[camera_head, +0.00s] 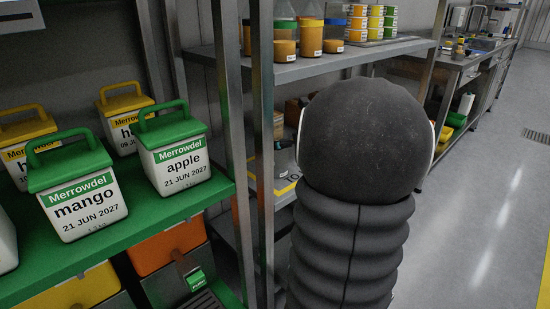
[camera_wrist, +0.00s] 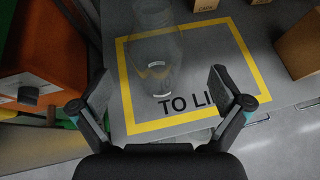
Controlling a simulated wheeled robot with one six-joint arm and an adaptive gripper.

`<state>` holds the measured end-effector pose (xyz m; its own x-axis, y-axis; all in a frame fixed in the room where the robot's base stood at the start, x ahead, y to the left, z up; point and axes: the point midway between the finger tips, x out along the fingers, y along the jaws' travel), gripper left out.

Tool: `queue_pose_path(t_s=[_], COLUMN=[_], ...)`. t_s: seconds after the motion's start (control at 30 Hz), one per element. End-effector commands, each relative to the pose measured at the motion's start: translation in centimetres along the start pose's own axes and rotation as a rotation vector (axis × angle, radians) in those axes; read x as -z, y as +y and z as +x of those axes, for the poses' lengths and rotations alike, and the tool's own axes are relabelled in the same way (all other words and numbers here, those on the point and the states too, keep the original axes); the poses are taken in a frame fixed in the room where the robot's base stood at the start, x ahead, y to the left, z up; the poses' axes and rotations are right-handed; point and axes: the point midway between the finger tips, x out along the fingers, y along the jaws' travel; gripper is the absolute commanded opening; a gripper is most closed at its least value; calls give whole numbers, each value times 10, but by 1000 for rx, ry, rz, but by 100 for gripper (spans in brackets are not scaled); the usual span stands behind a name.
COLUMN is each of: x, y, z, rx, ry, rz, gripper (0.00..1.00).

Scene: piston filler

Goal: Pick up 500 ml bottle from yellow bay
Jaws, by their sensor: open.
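In the wrist view, a clear, see-through bottle (camera_wrist: 155,55) stands inside the yellow-outlined bay (camera_wrist: 127,85) on a grey shelf. The bay carries dark lettering that begins "TO LI"; the rest is hidden behind my right finger. My gripper (camera_wrist: 160,88) is open and empty. Its fingers are spread wide, with the bottle between and beyond them, apart from both. In the head view my dark arm covers much of the middle shelf.
An orange box (camera_wrist: 42,50) stands close on the left in the wrist view. A brown carton (camera_wrist: 298,45) is at the right. Metal shelf posts (camera_head: 262,150) rise beside my arm. Labelled tubs, mango (camera_head: 82,205) and apple (camera_head: 180,165), stand on a green shelf at left. Floor is clear at right.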

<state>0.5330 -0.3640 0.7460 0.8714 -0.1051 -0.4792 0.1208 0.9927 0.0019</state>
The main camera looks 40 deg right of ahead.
Motion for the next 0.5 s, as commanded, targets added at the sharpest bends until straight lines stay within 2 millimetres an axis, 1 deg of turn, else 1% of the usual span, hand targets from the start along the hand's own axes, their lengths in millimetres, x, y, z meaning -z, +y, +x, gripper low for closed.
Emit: queue_pose_path(t_s=[0.03,0.1,0.37,0.5], x=[1,0,0,2], y=[0,1,3,6], z=[8,14,26,44], rx=[-1,-2,-2,-5], ry=[1,1,1,2], rz=[0,-2,-2,-2], gripper=[100,100,100,100])
